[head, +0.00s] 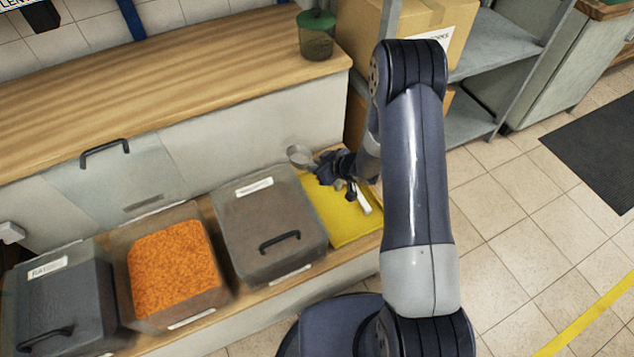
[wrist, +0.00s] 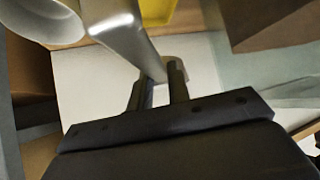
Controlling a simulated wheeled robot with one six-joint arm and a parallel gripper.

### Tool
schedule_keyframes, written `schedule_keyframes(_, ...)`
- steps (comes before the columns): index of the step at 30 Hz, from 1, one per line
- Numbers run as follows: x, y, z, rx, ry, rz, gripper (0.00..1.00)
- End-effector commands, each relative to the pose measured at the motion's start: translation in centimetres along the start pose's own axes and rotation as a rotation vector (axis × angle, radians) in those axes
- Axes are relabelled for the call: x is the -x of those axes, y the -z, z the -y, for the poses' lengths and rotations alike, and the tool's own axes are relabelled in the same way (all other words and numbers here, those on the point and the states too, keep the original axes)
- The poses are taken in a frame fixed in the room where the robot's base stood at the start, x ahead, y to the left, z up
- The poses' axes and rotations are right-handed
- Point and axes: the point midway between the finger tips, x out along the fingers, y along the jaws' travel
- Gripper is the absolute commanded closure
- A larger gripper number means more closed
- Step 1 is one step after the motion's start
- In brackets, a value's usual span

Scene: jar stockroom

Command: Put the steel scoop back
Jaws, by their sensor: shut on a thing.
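The steel scoop (head: 299,156) is held up over the left edge of a flat yellow mat or tray (head: 338,226) at the right end of the low counter. In the head view its round bowl points left. My gripper (head: 338,172) is shut on its handle. In the wrist view the scoop's bowl (wrist: 45,18) fills the upper left. Its handle (wrist: 128,32) runs down to the fingertips of my gripper (wrist: 162,82). The yellow surface (wrist: 158,10) shows beyond, apart from the scoop. My forearm hides part of the area right of the mat.
A lidded grey bin (head: 268,215) stands just left of the mat. Beyond it are an open bin of orange grains (head: 172,268) and a dark lidded bin (head: 62,308). A green-lidded jar (head: 317,38) stands on the upper counter. A cardboard box (head: 425,25) sits on the shelf behind.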

Motion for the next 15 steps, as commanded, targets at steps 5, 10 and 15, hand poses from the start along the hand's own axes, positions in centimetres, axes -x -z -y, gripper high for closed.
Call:
schedule_keyframes(5, -1.1, -1.4, 0.0, -0.001, -0.001, 0.000, 1.00)
schedule_keyframes(10, -2.4, -3.0, 0.0, -0.002, 0.000, 0.002, 1.00)
schedule_keyframes(15, -3.5, -4.2, 0.0, 0.000, -0.001, 0.000, 1.00)
